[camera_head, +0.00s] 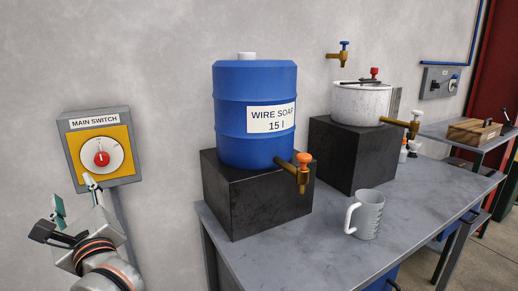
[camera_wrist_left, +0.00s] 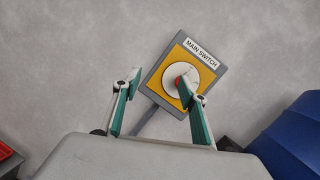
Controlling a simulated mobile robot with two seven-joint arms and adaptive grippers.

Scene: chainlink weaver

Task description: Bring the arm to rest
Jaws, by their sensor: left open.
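My left gripper (camera_head: 75,204) is at the lower left of the head view, in front of and just below the main switch (camera_head: 100,152). In the left wrist view my left gripper (camera_wrist_left: 159,100) has its two fingers apart with nothing between them. The main switch (camera_wrist_left: 184,76) shows beyond the fingertips there, a yellow plate with a white dial and red knob on a grey box. My right gripper is not in view.
A blue wire soap barrel (camera_head: 240,115) with a tap stands on a black block (camera_head: 240,200) on the grey table (camera_head: 300,247). A grey-white mug (camera_head: 368,216) stands in front. A white pot (camera_head: 360,104) sits on a second black block (camera_head: 350,158). Bare wall surrounds the switch.

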